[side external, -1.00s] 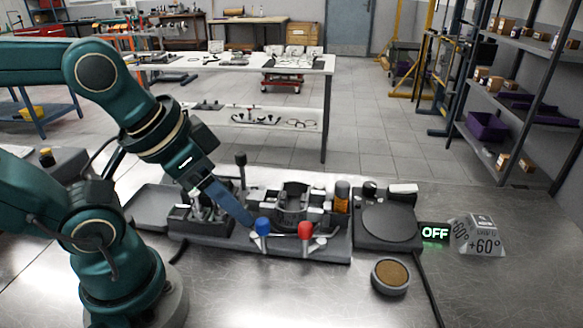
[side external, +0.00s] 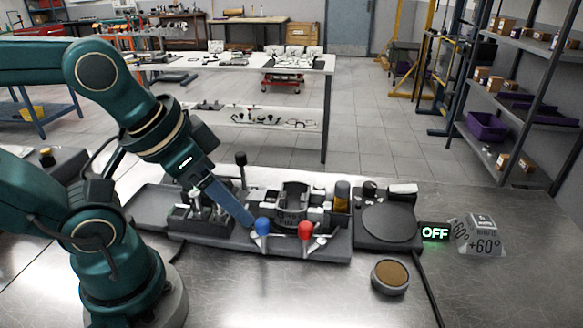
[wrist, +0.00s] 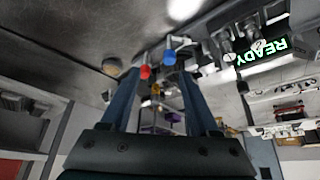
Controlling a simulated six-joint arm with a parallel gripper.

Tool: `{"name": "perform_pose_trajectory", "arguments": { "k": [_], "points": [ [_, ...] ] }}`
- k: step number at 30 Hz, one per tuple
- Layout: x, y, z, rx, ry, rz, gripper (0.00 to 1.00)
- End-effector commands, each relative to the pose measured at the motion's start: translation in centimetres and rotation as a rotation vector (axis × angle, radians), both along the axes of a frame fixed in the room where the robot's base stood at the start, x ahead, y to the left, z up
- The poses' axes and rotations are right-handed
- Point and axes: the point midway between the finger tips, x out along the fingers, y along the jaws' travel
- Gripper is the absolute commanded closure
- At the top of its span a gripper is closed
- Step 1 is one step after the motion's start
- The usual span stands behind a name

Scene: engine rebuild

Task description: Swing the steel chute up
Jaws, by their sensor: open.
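A dark fixture base (side external: 200,240) on the bench carries a blue-knobbed lever (side external: 263,226) and a red-knobbed lever (side external: 305,230) at its front. My gripper (side external: 250,222) slants down to the blue knob's left; whether it touches is unclear. In the wrist view the two fingers of my gripper (wrist: 160,80) are spread, with the blue knob (wrist: 169,57) and red knob (wrist: 145,72) beyond them and nothing visibly held. Bright metal parts sit around a ring-shaped holder (side external: 291,205), but I cannot single out the steel chute for sure. My fingers hide part of the fixture.
A black-knobbed lever (side external: 240,158) stands upright behind my fingers. An amber cylinder (side external: 342,196), a dark round-plate unit (side external: 388,224), an OFF display (side external: 435,233) and a brown-topped round pad (side external: 390,276) stand to the right.

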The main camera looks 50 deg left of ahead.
Motion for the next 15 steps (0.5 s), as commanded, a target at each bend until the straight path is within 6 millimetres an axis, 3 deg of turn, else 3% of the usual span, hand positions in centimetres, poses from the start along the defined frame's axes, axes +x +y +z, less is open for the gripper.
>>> {"name": "perform_pose_trajectory", "arguments": {
  "k": [15],
  "points": [
    [-0.14, 0.00, -0.05, -0.027, 0.007, 0.050, 0.39]
  ]
}}
